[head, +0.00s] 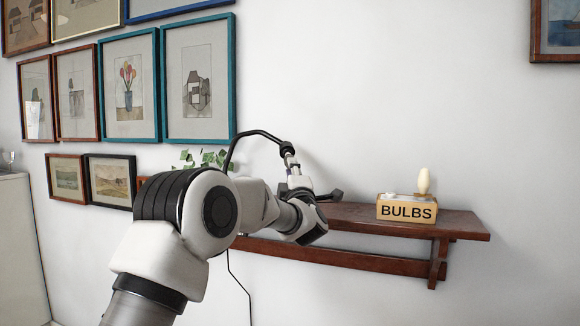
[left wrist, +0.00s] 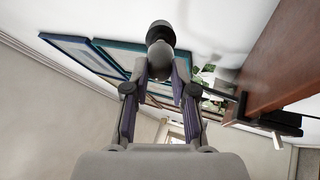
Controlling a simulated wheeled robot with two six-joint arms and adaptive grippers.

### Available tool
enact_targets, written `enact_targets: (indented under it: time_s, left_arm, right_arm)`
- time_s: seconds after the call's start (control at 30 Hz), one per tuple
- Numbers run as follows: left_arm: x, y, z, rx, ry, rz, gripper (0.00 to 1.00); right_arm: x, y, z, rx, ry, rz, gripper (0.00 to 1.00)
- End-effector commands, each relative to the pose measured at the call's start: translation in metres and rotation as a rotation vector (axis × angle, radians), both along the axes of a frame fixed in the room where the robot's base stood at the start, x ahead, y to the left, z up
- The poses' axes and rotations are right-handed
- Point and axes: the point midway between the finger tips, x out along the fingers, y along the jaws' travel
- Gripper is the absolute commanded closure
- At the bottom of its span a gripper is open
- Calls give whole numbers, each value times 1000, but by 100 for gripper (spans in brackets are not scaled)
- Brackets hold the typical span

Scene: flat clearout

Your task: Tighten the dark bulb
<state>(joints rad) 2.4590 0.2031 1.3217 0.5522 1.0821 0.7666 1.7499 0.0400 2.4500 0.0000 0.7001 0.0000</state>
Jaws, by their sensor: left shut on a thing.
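The dark bulb (left wrist: 160,60) is a grey rounded shape between the fingertips of my left gripper (left wrist: 159,76) in the left wrist view. The gripper is shut on it. A black lamp socket (left wrist: 160,36) sits directly over the bulb and appears to touch it. In the head view the lamp's black curved arm (head: 262,132) ends in the socket (head: 287,148), just above my left gripper (head: 291,165). There the bulb is mostly hidden by the gripper, and how deep it sits is unclear. My right gripper is not in view.
A brown wooden wall shelf (head: 450,225) lies behind and right of the gripper. A box marked BULBS (head: 406,211) stands on it, with a pale bulb (head: 424,181) on top. A leafy plant (head: 205,158) is behind my arm. Framed pictures (head: 122,87) hang at left.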

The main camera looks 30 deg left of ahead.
Motion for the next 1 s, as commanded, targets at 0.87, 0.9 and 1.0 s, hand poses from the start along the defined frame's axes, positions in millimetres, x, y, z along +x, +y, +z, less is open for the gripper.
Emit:
enact_targets:
  time_s: [0.87, 0.9, 1.0]
  left_arm:
    - [-50, -47, -28, 5, 1, -2, 45]
    - [-57, -53, -32, 5, 0, -1, 45]
    - [-70, -65, -39, 4, -1, 0, 45]
  right_arm:
    - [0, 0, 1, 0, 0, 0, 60]
    - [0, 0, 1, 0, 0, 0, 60]
    - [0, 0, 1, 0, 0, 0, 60]
